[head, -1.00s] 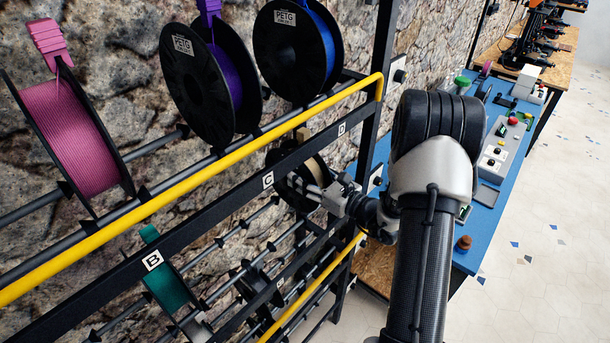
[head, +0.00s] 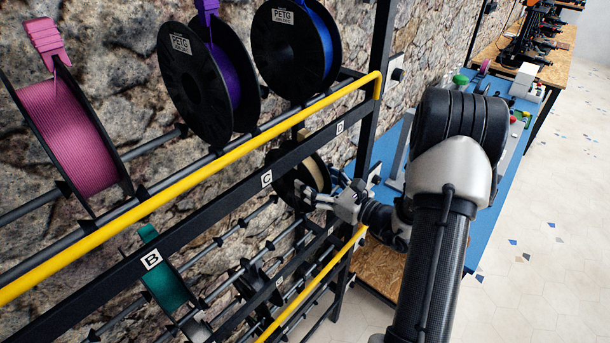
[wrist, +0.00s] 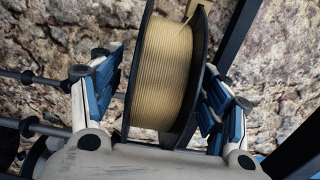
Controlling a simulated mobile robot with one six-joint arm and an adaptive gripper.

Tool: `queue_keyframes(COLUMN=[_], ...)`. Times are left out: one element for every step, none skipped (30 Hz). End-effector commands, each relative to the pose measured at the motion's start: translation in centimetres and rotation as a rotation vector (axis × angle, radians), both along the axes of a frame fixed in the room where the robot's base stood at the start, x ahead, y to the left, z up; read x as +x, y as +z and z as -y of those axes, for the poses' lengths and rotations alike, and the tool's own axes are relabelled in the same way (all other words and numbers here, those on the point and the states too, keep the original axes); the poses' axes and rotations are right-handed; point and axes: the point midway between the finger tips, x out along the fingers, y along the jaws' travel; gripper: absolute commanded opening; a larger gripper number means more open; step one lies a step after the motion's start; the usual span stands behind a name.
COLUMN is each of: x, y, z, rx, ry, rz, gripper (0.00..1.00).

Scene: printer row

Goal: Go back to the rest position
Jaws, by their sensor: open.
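My gripper (head: 330,197) is open in front of the lower rack level, near the label C. In the wrist view my gripper (wrist: 160,105) has its two fingers spread on either side of a spool of tan filament (wrist: 167,75) with black flanges. A gap shows on the left side; on the right I cannot tell whether the finger touches the flange. In the head view the same spool (head: 288,185) sits on the rack, partly hidden by the frame bar and my gripper.
The spool rack (head: 200,202) has a yellow bar (head: 190,190) along its front. Pink (head: 72,135), purple (head: 210,80) and blue (head: 297,50) spools stand on its upper level, a teal spool (head: 165,275) lower. A blue-topped bench (head: 515,165) lies beyond my arm. Floor at right is clear.

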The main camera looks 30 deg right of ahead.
Motion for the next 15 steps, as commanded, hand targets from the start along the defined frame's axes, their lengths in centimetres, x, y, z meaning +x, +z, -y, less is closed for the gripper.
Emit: queue_keyframes(x=[-1.2,-1.8,-2.6,-3.2,-3.8,-4.5,-5.0,-5.4,-6.0,-6.3,-6.6,-7.0,-7.2,-7.3,-7.5], y=[0.0,0.0,0.0,0.0,0.0,0.0,0.0,0.1,0.1,0.1,0.1,0.1,0.1,0.1,0.1], z=[0.6,0.9,1.1,1.4,1.6,1.8,2.0,2.1,2.3,2.4,2.5,2.6,2.7,2.7,2.7], rx=[0.002,0.002,0.001,0.001,0.001,0.001,0.001,0.001,0.001,0.0,0.0,0.0,0.0,0.0,0.0], ry=[-0.006,-0.008,-0.006,-0.007,-0.006,-0.006,-0.006,-0.005,-0.005,-0.005,-0.003,-0.003,-0.003,-0.002,-0.001], rz=[-0.001,-0.001,0.001,0.001,0.001,0.001,0.001,0.001,0.002,0.002,0.002,0.003,0.003,0.003,0.003], gripper=[0.7,0.7,0.7,0.7,0.7,0.7,0.7,0.7,0.7,0.7,0.7,0.7,0.7,0.7,0.7])
